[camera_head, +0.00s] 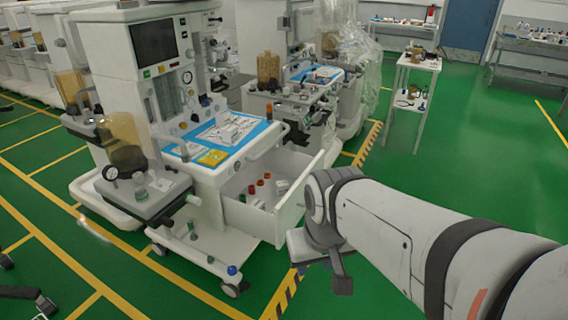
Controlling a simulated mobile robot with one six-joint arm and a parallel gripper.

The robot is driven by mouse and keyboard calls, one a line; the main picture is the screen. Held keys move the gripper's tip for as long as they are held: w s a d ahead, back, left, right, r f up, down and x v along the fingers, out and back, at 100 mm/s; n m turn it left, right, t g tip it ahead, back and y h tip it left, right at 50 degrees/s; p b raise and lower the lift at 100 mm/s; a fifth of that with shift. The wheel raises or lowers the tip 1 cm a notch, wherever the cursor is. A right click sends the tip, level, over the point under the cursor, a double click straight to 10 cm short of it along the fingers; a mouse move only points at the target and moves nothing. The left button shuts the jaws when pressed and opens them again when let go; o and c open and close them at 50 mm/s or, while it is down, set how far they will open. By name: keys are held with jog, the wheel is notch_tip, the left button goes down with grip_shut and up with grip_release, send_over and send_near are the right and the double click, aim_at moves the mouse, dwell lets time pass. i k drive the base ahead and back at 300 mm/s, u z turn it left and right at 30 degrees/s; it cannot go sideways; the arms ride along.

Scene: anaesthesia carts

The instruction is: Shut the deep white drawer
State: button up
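The deep white drawer (281,213) stands pulled out from the front of the nearest anaesthesia cart (201,185). Red and orange items and some white ones lie inside it. My arm comes in from the right, and its end hangs just to the right of the drawer's front panel. My gripper (340,282) points downward there, partly hidden by the arm's own end. I cannot tell whether it touches the panel, or whether its fingers are open or shut.
A blue-topped work surface (222,140) with papers and a yellow packet lies above the drawer. Wheels (230,290) stand below. A second cart (305,100) is behind. A small white shelf (412,82) stands farther back. Green floor is clear at the right.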

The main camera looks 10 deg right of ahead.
aim_at(282, 163)
jog(key=z, duration=0.3)
jog(key=i, duration=1)
jog(key=z, duration=0.1)
jog(key=k, duration=1)
jog(key=z, duration=0.35)
jog(key=i, duration=0.8)
jog(key=u, duration=0.05)
